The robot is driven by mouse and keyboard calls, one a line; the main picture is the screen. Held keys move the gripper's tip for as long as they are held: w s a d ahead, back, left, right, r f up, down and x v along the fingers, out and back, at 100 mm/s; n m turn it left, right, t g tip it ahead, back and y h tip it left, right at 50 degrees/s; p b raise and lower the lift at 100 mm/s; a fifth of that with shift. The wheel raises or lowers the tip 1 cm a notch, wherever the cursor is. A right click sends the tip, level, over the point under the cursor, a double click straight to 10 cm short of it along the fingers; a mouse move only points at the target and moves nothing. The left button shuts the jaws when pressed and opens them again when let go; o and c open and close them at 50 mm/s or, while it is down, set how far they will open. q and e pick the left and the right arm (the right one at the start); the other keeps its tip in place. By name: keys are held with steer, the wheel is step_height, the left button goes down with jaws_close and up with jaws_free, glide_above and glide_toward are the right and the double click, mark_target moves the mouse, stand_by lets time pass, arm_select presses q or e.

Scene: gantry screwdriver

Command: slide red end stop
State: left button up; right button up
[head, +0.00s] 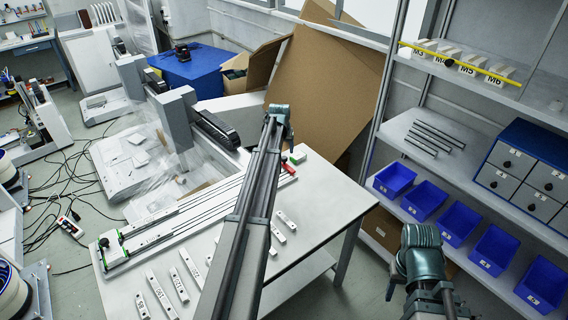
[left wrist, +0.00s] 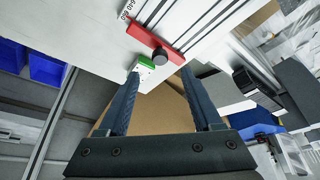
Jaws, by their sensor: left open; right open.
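The red end stop (head: 289,168) is a short red bar across the far right end of the long rail assembly (head: 170,228) on the white table. In the left wrist view, the red end stop (left wrist: 155,41) has a black knob, with a green-and-white block (left wrist: 144,67) near it. My left gripper (left wrist: 161,76) is open, its fingertips spread on either side of the knob's near side, with nothing between them; contact cannot be told. In the head view, my left arm hides part of the rail. My right gripper (head: 408,262) is open, right of the table, apart from the rail.
Several white labelled blocks (head: 160,294) lie along the table's front. Blue bins (head: 460,223) and a drawer cabinet (head: 525,172) stand on the shelving at right. A large cardboard sheet (head: 325,95) leans behind the table. Cables lie on the floor at left.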

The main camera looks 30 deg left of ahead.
mark_target(284, 158)
arm_select(q)
steer(key=b+x, duration=0.5)
steer(key=x, duration=0.2)
steer(key=shift+d, duration=0.1)
steer(key=shift+r, duration=0.1)
jaws_close()
stand_by(1.1)
